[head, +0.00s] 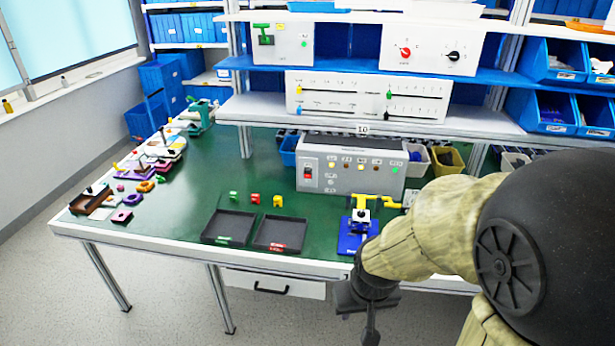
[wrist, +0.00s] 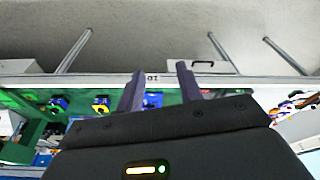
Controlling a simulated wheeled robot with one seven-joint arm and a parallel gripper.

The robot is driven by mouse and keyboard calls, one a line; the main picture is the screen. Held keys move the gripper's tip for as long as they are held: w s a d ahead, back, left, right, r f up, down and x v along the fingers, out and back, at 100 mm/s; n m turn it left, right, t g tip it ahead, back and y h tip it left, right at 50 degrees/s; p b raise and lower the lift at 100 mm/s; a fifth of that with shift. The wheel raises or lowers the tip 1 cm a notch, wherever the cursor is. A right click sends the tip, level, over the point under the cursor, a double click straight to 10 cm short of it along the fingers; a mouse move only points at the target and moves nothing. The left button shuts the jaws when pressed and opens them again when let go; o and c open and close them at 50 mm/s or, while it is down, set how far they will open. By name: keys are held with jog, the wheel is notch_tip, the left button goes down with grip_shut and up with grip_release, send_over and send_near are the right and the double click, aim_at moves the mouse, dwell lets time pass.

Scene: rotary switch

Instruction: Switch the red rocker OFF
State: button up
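The red rocker (head: 308,173) is at the left end of the front of a grey control box (head: 350,170) at the back of the green table. Its exact tilt is too small to tell. The rocker cannot be made out in the wrist view.
Two black trays (head: 228,228) and a blue fixture with a yellow valve handle (head: 357,234) stand in front of the box. Small coloured blocks (head: 255,198) lie behind the trays. A shelf (head: 370,122) overhangs the box. Loose parts (head: 150,165) crowd the table's left.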

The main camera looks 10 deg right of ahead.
grip_shut()
dwell(1.5)
